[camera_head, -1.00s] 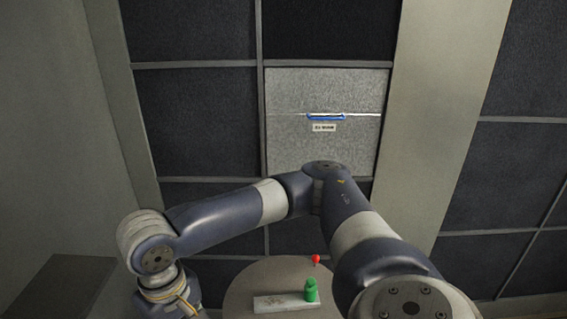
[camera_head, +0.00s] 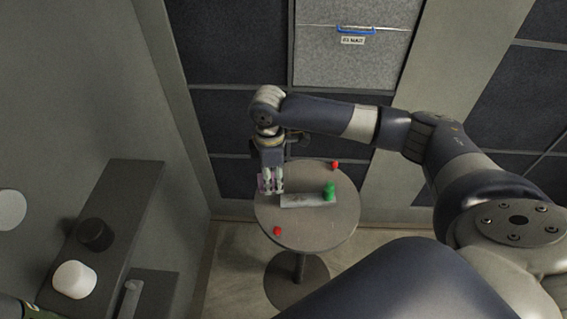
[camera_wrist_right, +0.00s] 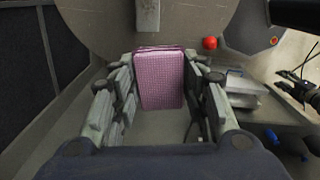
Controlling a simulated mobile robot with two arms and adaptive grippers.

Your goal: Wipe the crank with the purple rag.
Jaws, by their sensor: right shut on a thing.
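The purple rag (camera_wrist_right: 160,78) is a folded, checked cloth held between the fingers of my right gripper (camera_head: 271,186). A little of its pink-purple shows between the fingers in the head view. In that view the gripper points down at the left part of a small round table (camera_head: 325,232). The crank looks to be the flat grey bar (camera_head: 300,201) with a green handle (camera_head: 330,190) on its right end, lying on this table. The gripper is just left of the bar's left end; I cannot tell whether the rag touches the table.
Two red knobs stand near the table's edge, one at the back (camera_head: 335,165) and one at the front left (camera_head: 277,231). A dark shelf (camera_head: 120,205) at left carries a black and a white round piece (camera_head: 74,279). A grey drawer (camera_head: 352,60) is behind.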

